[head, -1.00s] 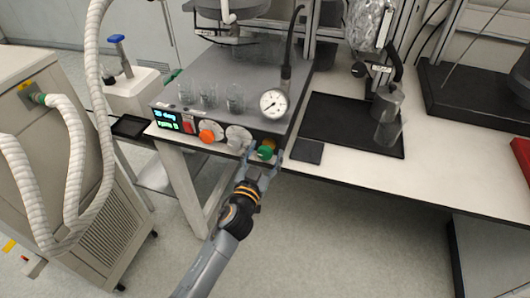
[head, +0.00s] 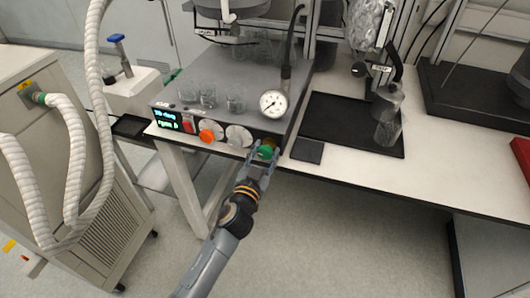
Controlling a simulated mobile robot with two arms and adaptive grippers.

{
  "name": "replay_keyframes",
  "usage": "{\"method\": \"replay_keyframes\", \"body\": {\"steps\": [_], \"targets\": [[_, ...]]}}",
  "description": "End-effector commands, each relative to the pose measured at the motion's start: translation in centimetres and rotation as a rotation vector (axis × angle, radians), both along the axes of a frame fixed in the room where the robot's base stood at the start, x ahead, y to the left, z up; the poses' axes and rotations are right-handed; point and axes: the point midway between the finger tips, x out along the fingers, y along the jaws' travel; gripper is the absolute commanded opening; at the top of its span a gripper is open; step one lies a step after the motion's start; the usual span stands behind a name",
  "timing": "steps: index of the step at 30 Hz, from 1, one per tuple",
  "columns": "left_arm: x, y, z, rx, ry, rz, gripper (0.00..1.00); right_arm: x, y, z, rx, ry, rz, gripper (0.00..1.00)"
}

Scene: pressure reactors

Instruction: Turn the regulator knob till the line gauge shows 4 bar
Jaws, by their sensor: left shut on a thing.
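The regulator knob (head: 266,151) is green and sits at the right end of the grey reactor unit's front panel. My left gripper (head: 262,157) reaches up to it from below, with its fingers shut around the green knob. The line gauge (head: 273,103) is a round white dial standing on the unit above the knob. Its needle is too small to read with certainty. My right gripper is not in view.
An orange knob (head: 207,136), pale dials and a lit display (head: 167,120) are on the same panel. Glass beakers (head: 236,98) stand on top of the unit. A black tray (head: 343,122) lies on the bench to the right.

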Motion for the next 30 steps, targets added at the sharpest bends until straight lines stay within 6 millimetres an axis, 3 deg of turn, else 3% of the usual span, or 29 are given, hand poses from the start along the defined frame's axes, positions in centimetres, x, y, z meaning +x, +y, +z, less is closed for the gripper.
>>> {"method": "replay_keyframes", "body": {"steps": [30], "targets": [[0.0,0.01,0.07,0.876,-0.285,-0.001,0.08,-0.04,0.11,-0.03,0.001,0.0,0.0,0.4]]}}
